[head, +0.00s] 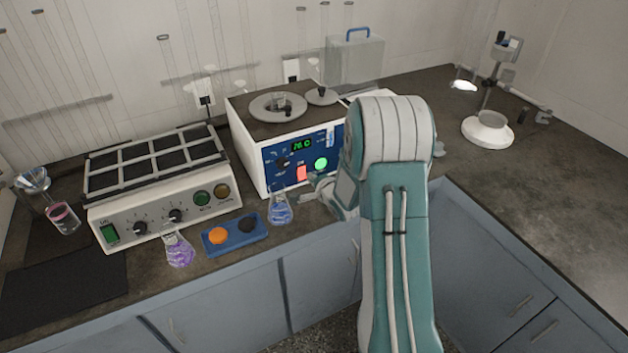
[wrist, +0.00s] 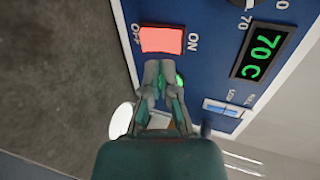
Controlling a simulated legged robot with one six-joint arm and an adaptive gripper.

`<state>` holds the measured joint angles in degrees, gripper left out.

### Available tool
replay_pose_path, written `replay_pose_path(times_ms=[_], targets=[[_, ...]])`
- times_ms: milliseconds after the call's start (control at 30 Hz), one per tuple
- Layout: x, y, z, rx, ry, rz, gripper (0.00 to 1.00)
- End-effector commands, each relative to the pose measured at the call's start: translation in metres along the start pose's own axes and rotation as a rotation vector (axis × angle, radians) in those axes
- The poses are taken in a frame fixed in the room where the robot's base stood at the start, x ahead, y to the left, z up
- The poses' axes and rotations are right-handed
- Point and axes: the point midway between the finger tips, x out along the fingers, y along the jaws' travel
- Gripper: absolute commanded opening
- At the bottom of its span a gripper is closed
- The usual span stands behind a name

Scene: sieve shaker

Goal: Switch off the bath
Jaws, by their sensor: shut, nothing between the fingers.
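The bath (head: 262,130) is a white box with a blue front panel at the back middle of the bench. Its rocker switch (head: 302,173) glows red, and its display is lit. In the wrist view the switch (wrist: 162,40) lies between the words OFF and ON, and the display (wrist: 262,52) reads 70 C. A green lamp (head: 321,164) is lit; in the wrist view my fingers partly hide it. My gripper (head: 309,187) is shut and empty in front of the panel. In the wrist view its fingertips (wrist: 159,66) are just below the switch; I cannot tell whether they touch the panel.
A shaker (head: 155,185) with a slatted top stands to the left. A purple flask (head: 178,250), a blue tray (head: 235,234) and a blue flask (head: 280,208) stand along the front edge. The blue flask is close to my gripper. The bench at right is mostly clear.

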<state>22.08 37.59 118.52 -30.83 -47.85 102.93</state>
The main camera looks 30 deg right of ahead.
Motion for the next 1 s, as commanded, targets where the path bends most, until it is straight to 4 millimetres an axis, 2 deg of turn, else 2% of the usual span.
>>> replay_pose_path(times_ms=[67,367,700,833,1000], targets=[[-0.002,-0.003,0.004,-0.001,0.0,-0.001,0.0],[-0.037,-0.003,0.005,-0.003,0.002,-0.001,0.0],[-0.09,-0.002,0.001,0.002,0.002,0.0,0.0],[-0.099,-0.002,0.003,0.0,0.0,0.001,0.0],[-0.1,-0.002,0.004,-0.001,-0.001,0.0,0.0]])
